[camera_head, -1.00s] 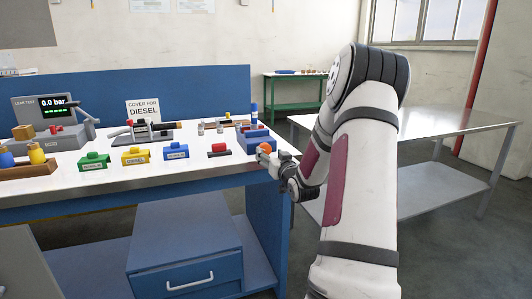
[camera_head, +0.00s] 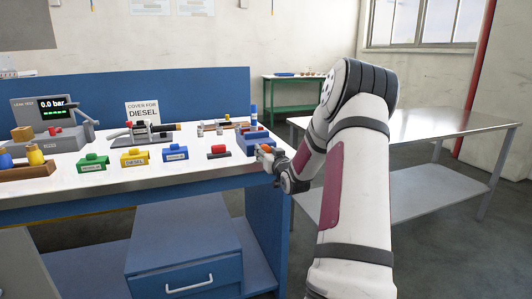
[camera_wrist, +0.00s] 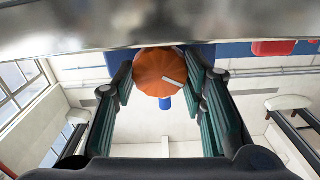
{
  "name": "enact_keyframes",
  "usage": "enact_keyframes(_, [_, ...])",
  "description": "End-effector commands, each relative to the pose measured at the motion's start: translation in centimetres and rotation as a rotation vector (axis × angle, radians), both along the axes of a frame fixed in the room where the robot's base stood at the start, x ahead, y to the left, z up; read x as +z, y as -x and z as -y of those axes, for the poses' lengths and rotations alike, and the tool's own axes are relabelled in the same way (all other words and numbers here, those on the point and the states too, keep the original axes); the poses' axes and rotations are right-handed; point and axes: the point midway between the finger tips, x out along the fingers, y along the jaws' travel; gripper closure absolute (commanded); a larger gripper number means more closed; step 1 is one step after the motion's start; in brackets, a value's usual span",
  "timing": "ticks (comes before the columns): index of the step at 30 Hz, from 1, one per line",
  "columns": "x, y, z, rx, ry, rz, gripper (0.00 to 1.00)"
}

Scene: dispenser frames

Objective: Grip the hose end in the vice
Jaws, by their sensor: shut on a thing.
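My gripper (camera_head: 266,151) is at the front right corner of the bench. The knob also shows small in the head view (camera_head: 267,148), partly hidden by the fingers, in front of a blue unit (camera_head: 254,146). I cannot tell how the knob joins this unit. A grey fixture that looks like the vice (camera_head: 149,138) stands further left, with a dark hose-like piece (camera_head: 162,127) lying along it. Its jaw gap is too small to judge.
Green (camera_head: 93,162), yellow (camera_head: 134,157) and blue (camera_head: 175,152) blocks and a red block (camera_head: 218,152) line the bench front. A sign (camera_head: 142,111) stands behind the fixture. A steel table (camera_head: 440,123) is at right, behind my arm.

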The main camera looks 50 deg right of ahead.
Motion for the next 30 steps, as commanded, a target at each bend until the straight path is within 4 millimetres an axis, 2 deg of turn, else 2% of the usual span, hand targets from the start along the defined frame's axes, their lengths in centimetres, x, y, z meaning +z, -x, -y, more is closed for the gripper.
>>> enact_keyframes(5, [0.07, 0.04, 0.02, 0.000, -0.053, 0.032, 0.89])
enact_keyframes(15, [0.07, 0.14, 0.18, 0.000, -0.315, 0.193, 0.89])
enact_keyframes(26, [-0.02, 0.12, 0.20, 0.000, -0.341, 0.210, 0.89])
enact_keyframes(27, [-0.02, 0.13, 0.20, 0.000, -0.341, 0.210, 0.57])
enact_keyframes(29, [-0.02, 0.13, 0.20, 0.000, -0.341, 0.210, 0.43])
enact_keyframes(30, [-0.02, 0.12, 0.20, 0.000, -0.341, 0.210, 0.41])
